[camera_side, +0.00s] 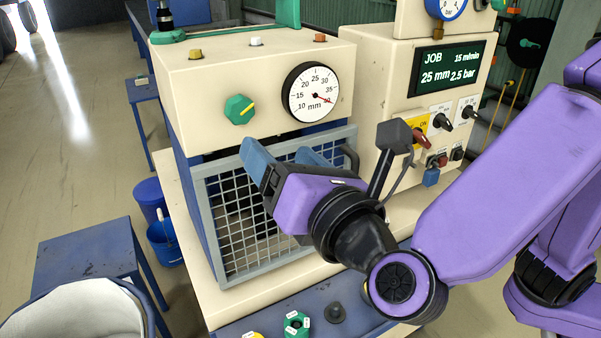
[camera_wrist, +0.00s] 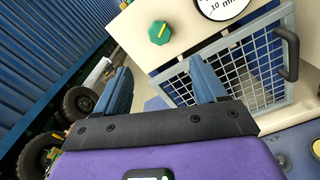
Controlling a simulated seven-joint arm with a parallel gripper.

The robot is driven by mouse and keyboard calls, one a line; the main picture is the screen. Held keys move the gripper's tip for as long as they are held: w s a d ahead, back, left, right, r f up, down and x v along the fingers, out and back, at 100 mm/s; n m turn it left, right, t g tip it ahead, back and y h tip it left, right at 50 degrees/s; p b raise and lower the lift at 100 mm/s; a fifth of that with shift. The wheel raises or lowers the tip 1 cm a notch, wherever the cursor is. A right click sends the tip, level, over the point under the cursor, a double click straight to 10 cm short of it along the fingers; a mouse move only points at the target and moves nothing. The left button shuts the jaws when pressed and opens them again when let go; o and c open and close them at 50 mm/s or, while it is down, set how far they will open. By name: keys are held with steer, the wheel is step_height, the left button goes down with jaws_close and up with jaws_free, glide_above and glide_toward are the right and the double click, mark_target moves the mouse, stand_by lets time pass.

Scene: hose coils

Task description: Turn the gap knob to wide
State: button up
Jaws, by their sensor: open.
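A green knob (camera_side: 239,109) with a yellow pointer line sits on the cream front face, left of a round mm dial (camera_side: 313,92). Its pointer slants up to the right in the side view. The green knob also shows in the wrist view (camera_wrist: 160,32), beyond my fingertips. Another green knob (camera_side: 297,323) with white labels is on the low front panel. I cannot read which knob is marked for the gap. My gripper (camera_side: 283,157) is open and empty, below and right of the upper knob and apart from it. Its blue fingers also show in the wrist view (camera_wrist: 160,70).
A grey mesh guard (camera_side: 228,240) with a dark handle (camera_side: 350,160) is below the dial, close behind my gripper. A green display (camera_side: 447,68) reads 25 mm and 2.5 bar. Switches, including a red-handled one (camera_side: 422,138), stand to the right. Space before the upper knob is clear.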

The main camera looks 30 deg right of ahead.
steer(key=shift+s, duration=1.9)
steer(key=shift+d, duration=0.1)
steer(key=w+d+f+m+g+h, duration=0.15)
steer(key=d+f+m+g, duration=0.35)
steer(key=d, duration=0.5)
steer(key=d+f+m+g+h, duration=0.35)
steer(key=d+f, duration=0.35)
steer(key=d, duration=0.4)
steer(key=s+d+f+m+g+y, duration=0.2)
steer(key=s+d+m+g, duration=0.2)
steer(key=s, duration=0.3)
steer(key=s+d+f+m+g+y, duration=0.3)
steer(key=s+d+m+g, duration=0.2)
steer(key=s, duration=0.3)
steer(key=shift+d+f+m, duration=0.2)
steer(key=shift+d+m, duration=0.15)
steer(key=shift+m, duration=0.2)
